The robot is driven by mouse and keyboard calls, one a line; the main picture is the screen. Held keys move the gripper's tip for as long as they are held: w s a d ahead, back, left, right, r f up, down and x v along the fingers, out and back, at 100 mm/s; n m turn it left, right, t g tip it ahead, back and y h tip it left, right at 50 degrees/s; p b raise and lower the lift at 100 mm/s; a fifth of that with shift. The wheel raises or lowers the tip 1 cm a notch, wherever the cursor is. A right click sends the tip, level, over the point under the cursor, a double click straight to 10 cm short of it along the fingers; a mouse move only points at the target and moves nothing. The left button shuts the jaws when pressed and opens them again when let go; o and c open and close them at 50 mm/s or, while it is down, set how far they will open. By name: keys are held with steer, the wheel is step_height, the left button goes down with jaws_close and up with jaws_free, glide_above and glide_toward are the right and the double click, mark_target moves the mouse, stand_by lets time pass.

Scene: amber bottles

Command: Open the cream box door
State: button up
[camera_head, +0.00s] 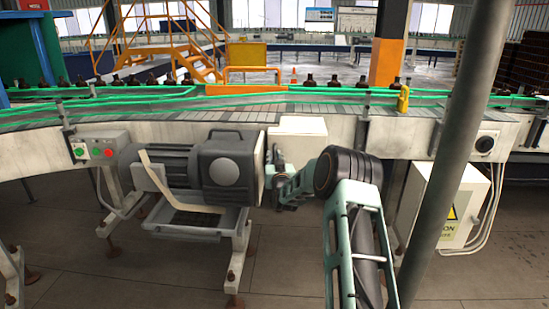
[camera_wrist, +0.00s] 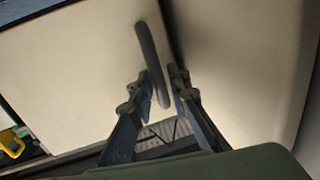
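The cream box (camera_head: 297,125) is fixed at the conveyor's side, behind my gripper in the head view; my arm hides part of it. In the wrist view its cream door (camera_wrist: 85,65) fills the left, with a long dark bar handle (camera_wrist: 153,65) near its right edge. A second cream surface (camera_wrist: 240,60) lies right of a shaded seam; I cannot tell whether the door is ajar. My gripper (camera_wrist: 164,83) has its fingers apart, one on each side of the handle's lower end, with narrow gaps visible. In the head view my gripper (camera_head: 285,182) is small and partly hidden.
A grey motor (camera_head: 210,165) on a metal stand is close left of my gripper. A grey pole (camera_head: 455,150) and a cream cabinet with a warning sign (camera_head: 445,205) stand right. Dark bottles (camera_head: 180,80) line the conveyor (camera_head: 200,115) above. Floor below is mostly clear.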

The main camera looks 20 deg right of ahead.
jaws_close()
steer(key=shift+s+f, duration=0.1)
stand_by(0.3)
